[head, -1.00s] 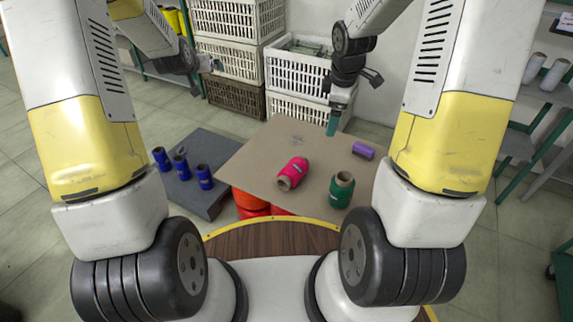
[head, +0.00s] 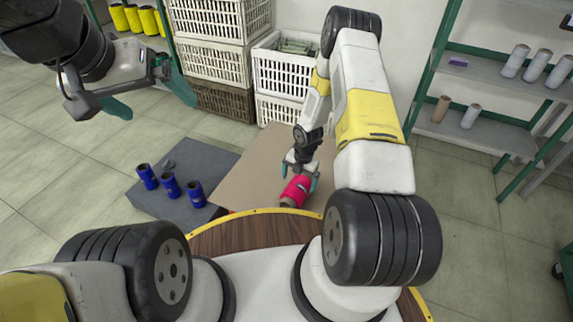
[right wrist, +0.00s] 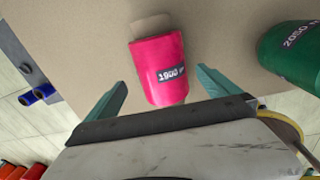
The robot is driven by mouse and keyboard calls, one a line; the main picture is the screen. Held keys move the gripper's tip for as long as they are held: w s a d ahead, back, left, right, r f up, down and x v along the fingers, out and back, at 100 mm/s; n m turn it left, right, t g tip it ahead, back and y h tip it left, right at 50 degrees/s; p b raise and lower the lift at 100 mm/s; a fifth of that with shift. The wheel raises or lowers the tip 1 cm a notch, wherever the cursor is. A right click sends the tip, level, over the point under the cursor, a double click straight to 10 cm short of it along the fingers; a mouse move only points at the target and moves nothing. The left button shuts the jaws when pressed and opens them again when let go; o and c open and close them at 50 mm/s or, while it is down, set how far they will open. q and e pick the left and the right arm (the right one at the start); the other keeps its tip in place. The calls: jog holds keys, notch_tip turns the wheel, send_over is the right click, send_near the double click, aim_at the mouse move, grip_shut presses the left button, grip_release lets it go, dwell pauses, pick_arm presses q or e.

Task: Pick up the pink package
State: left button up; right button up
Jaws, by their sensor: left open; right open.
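The pink package (head: 297,191) is a pink spool of thread lying on the brown tabletop, near its front. In the right wrist view the pink package (right wrist: 162,68) shows a "1900" label and a bare tube end, between and beyond the fingers. My right gripper (head: 300,178) is above it with its fingers either side; in the right wrist view this gripper (right wrist: 158,90) is open and empty. I cannot tell whether a finger touches the package. My left gripper (head: 155,98) is open and empty, raised over the floor at upper left.
A green spool (right wrist: 292,58) lies on the tabletop right of the pink package. Several blue spools (head: 170,184) stand on a low grey platform (head: 205,163) to the left. White crates (head: 215,62) are stacked behind. A green-framed shelf (head: 480,130) with spools stands at right.

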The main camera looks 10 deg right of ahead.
jog(key=f, duration=0.8)
jog(key=shift+w+a, duration=0.2)
jog(key=shift+c, duration=0.2)
jog(key=c, duration=1.5)
jog(key=shift+r, duration=0.2)
